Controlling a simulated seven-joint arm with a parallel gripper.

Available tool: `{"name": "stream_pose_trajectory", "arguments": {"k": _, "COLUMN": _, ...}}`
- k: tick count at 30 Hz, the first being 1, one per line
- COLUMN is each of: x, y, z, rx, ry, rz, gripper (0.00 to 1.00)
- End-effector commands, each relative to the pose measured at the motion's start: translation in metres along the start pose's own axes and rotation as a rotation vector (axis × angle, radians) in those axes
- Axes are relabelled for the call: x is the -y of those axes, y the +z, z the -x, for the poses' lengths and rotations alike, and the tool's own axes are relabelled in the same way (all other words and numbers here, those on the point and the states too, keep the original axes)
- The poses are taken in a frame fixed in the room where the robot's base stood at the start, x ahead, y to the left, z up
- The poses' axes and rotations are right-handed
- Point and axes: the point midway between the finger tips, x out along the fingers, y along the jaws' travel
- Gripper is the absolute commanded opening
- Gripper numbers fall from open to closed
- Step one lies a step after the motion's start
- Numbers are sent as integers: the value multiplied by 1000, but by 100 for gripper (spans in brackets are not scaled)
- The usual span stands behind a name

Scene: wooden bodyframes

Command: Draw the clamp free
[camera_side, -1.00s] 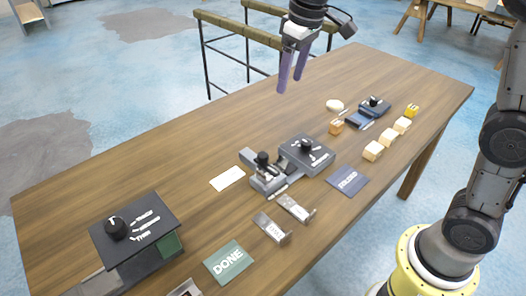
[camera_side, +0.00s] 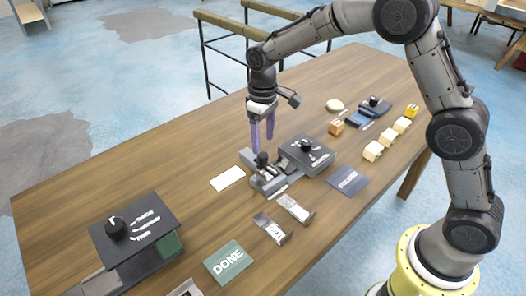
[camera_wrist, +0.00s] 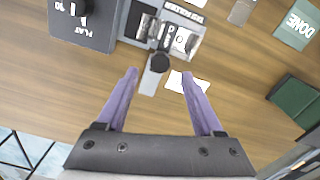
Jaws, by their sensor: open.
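The clamp looks to be the small grey part with a black ball knob (camera_side: 262,159), set at the near-left end of a grey fixture (camera_side: 270,182). In the wrist view the knob (camera_wrist: 160,62) stands on a grey bar that reaches out from the fixture (camera_wrist: 185,14). My gripper (camera_side: 262,146) points down just above and behind the knob. In the wrist view its purple fingers (camera_wrist: 158,74) are open and empty, with the knob a little ahead of the gap between the tips. I cannot tell the height left between tips and knob.
A dark block with a dial (camera_side: 306,151) adjoins the fixture's right side. A white card (camera_side: 228,178) lies to its left, a dark blue card (camera_side: 347,180) to its right. Two metal pieces (camera_side: 272,228) (camera_side: 296,208) and a green DONE card (camera_side: 229,262) lie in front.

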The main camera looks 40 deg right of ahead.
Motion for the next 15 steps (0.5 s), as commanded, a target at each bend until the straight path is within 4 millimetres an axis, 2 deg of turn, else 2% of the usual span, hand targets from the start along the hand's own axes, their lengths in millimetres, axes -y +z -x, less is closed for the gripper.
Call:
{"name": "stream_pose_trajectory", "arguments": {"k": 1, "x": 0, "y": 1, "z": -10, "rx": 4, "ry": 0, "rz": 0, "gripper": 69}}
{"name": "stream_pose_trajectory", "arguments": {"k": 6, "x": 0, "y": 0, "z": -35, "rx": 3, "ry": 0, "rz": 0, "gripper": 69}}
{"name": "stream_pose_trajectory", "arguments": {"k": 10, "x": 0, "y": 0, "z": -46, "rx": 2, "ry": 0, "rz": 0, "gripper": 69}}
{"name": "stream_pose_trajectory", "arguments": {"k": 15, "x": 0, "y": 0, "z": -51, "rx": 0, "ry": 0, "rz": 0, "gripper": 69}}
